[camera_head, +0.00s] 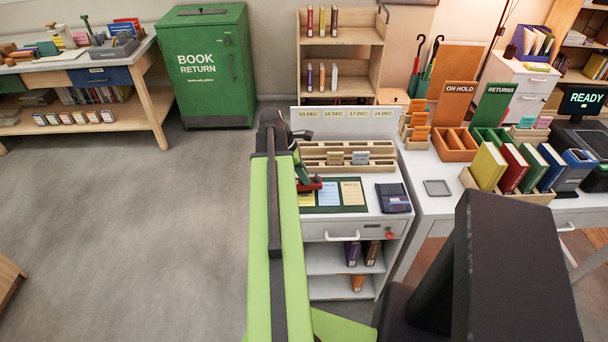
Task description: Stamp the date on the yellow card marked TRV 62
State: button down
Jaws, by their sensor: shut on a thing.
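A dark green mat (334,209) on the white desk holds a row of cards. A pale yellow card (306,199) lies at the left, partly hidden by my arm; a pale blue card (328,193) is in the middle and a cream-yellow card (352,192) at the right. Their markings are too small to read for sure. My gripper (303,178) is over the mat's left end, largely hidden behind my arm. It is shut on a small stamp (311,185) with a dark red part, close above the left card. I cannot tell whether they touch.
A wooden rack (384,164) with slots stands behind the mat, below a date board (345,122) reading several DEC dates. A dark blue pad (393,197) lies right of the mat. A side table with sorting boxes and books stands right. Open floor lies left.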

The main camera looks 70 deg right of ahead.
jog(key=shift+r+p, duration=2.35)
jog(key=shift+r, duration=0.35)
jog(key=shift+f, duration=0.1)
